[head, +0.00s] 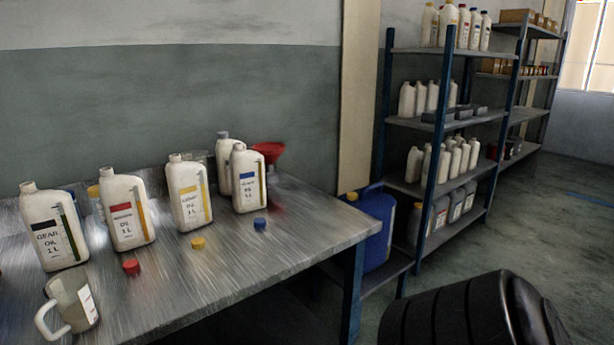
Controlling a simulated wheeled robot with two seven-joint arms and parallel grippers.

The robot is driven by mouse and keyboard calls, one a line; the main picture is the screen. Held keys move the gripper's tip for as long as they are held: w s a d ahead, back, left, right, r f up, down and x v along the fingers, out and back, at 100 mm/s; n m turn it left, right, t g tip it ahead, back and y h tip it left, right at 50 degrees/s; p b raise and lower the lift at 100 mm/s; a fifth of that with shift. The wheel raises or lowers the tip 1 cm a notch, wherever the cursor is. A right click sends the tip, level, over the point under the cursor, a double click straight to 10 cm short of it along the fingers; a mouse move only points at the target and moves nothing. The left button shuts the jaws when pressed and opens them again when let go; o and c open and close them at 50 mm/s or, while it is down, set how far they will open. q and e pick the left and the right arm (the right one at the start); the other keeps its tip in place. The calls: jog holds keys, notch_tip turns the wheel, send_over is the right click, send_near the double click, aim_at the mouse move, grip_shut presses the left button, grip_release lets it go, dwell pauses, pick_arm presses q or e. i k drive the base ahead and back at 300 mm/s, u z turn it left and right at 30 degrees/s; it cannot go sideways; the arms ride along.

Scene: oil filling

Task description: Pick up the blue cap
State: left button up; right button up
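The blue cap (260,224) lies on the metal table (225,275), in front of a white oil bottle with a blue-edged label (248,182). A yellow cap (198,243) lies to its left, and a red cap (131,267) lies farther left. Nothing covers the blue cap. Neither of my grippers shows in the head view.
More white bottles stand in a row, including a red-label one (127,212) and a yellow-label one (189,194). A red funnel (269,150) stands behind the blue cap. A clear jug (70,303) is at front left. Shelves (445,125) stand right of the table.

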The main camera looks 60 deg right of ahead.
aim_at(259, 223)
jog(key=z, duration=3.5)
jog(key=i, duration=1.95)
jog(key=u, duration=1.45)
